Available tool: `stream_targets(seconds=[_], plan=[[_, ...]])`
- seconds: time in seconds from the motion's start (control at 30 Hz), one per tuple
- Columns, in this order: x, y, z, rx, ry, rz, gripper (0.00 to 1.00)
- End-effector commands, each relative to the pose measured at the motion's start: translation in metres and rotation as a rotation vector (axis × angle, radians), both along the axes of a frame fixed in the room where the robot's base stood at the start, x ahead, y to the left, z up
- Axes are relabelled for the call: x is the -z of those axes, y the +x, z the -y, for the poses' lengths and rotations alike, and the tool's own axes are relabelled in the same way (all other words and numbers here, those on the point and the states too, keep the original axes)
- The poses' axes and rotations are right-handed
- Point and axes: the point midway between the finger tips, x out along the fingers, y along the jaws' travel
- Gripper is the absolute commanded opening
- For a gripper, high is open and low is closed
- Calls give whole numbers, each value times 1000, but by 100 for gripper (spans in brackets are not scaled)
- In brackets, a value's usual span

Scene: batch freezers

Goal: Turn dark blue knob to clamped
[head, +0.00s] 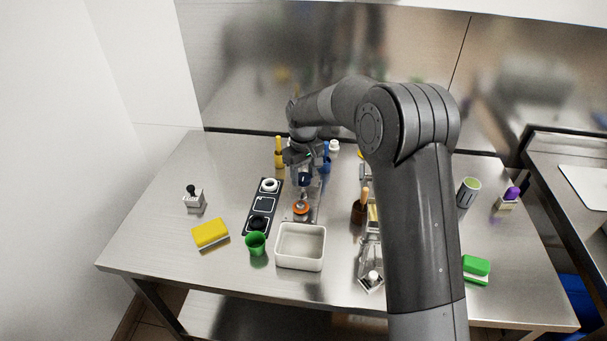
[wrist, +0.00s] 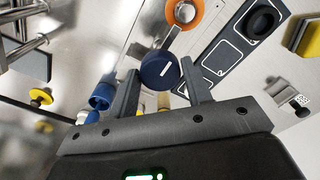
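The dark blue knob (wrist: 160,69) is round and has a white line on its face. It shows in the wrist view between the tips of my gripper (wrist: 160,75), whose two dark fingers stand apart on either side of it. I cannot tell whether the fingers touch it. The line runs nearly upright in that view, tilted slightly. In the head view the knob (head: 305,181) shows just below my gripper, over a narrow metal plate. Clamp markings cannot be made out.
An orange-ringed knob (head: 301,208) sits in front of the dark blue one. Left is a black panel (head: 262,204) with a white ring and a black ring. A white bin (head: 300,246), green cup (head: 255,243) and yellow sponge (head: 210,233) stand nearer. The table's left side is mostly clear.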

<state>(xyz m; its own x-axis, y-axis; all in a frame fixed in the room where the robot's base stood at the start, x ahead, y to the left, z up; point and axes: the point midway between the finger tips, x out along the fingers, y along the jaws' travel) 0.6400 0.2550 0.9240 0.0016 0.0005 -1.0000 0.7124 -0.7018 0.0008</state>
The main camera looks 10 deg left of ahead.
Motion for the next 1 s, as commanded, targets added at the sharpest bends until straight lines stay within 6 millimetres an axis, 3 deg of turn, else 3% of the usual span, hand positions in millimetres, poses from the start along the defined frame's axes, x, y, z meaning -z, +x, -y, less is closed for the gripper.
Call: stream_targets(seconds=[0.2, 0.47, 0.57, 1.0], plan=[[0, 0, 0, 0, -1, -1, 61], [-2, 0, 0, 1, -1, -1, 61], [-13, 0, 0, 1, 1, 2, 61], [-93, 0, 0, 0, 0, 1, 61]])
